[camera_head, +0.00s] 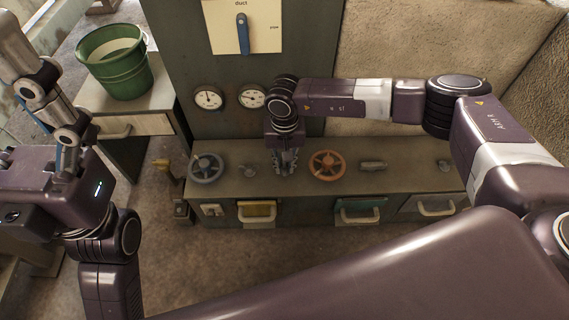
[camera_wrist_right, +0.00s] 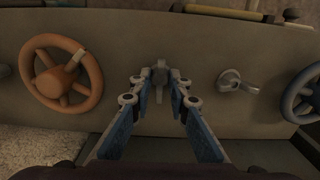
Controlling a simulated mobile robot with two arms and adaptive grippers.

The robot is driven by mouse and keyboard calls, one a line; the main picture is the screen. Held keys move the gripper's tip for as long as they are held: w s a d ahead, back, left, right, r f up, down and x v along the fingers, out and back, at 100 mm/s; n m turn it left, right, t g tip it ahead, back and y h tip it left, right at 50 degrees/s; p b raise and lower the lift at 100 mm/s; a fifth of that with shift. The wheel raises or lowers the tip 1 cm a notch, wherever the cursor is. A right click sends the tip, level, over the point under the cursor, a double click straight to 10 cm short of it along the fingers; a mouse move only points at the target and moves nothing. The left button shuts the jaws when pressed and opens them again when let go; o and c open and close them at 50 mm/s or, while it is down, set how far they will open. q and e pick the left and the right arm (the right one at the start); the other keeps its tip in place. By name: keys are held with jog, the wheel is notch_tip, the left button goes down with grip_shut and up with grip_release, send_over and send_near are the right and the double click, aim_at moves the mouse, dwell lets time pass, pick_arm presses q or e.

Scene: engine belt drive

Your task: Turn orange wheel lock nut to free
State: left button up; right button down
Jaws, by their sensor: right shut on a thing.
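The orange wheel (camera_head: 327,165) is mounted on the grey bench; in the right wrist view it shows at the left (camera_wrist_right: 60,73). A small grey winged fitting, which looks like the orange wheel's lock nut (camera_wrist_right: 160,77), stands beside the wheel. My right gripper (camera_head: 286,168) points down at it, left of the orange wheel in the head view. Its fingertips (camera_wrist_right: 160,90) are shut on the nut, and they partly hide it. My left gripper (camera_head: 38,95) is raised at the left, close to the head camera and far from the nut; its opening is unclear.
The bench (camera_head: 400,190) also carries a grey-blue wheel (camera_head: 206,168), a small grey lever fitting (camera_wrist_right: 236,82) and a grey cylinder part (camera_head: 373,166). Behind stands a panel with two gauges (camera_head: 208,98) and a blue duct lever (camera_head: 243,33). A green bucket (camera_head: 117,68) is at the left.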

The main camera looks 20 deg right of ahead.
aim_at(284, 168)
jog(key=c, duration=1.8)
grip_release()
notch_tip(284, 168, up, 12)
